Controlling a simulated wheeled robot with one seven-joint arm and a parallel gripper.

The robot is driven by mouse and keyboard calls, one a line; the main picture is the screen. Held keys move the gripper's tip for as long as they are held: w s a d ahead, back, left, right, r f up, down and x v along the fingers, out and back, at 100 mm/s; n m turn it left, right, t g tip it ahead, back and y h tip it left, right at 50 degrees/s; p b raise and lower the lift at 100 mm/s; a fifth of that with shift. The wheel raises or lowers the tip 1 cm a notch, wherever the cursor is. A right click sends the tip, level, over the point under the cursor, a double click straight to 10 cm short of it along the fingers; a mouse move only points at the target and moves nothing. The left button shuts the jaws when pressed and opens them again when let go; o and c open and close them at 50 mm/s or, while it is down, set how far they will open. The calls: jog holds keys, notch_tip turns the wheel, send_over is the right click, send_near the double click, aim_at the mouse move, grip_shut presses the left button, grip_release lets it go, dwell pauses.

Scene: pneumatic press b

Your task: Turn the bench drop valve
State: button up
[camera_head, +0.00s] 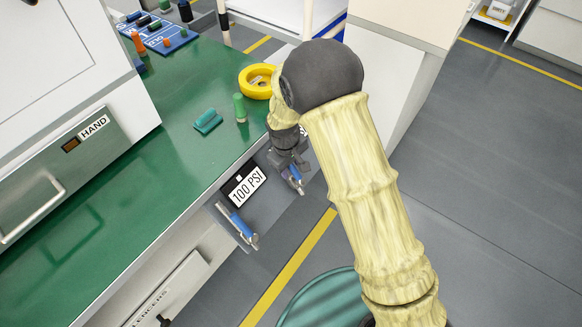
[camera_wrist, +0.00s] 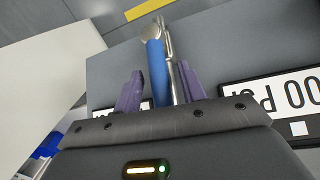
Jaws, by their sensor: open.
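Two blue-handled valves are mounted on the grey panel below the bench edge. One valve (camera_head: 237,225) is left of and below the 100 PSI plate in the head view. The other valve (camera_head: 295,182) is at my gripper (camera_head: 291,166). In the wrist view, its blue lever and metal stem (camera_wrist: 157,70) lie between the two purple fingers of my gripper (camera_wrist: 160,88). My gripper is open, with a finger on either side of the lever. I cannot tell whether either finger touches it. No readable label shows which one is the bench drop valve.
The 100 PSI plate (camera_head: 244,184) is on the panel; it also shows in the wrist view (camera_wrist: 280,98). The green bench (camera_head: 120,200) holds a yellow ring (camera_head: 256,81), a green cylinder (camera_head: 240,108) and a teal block (camera_head: 208,121). Open floor lies to the right.

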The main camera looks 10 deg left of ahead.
jog(key=shift+f, duration=0.15)
jog(key=shift+c, duration=0.4)
grip_shut()
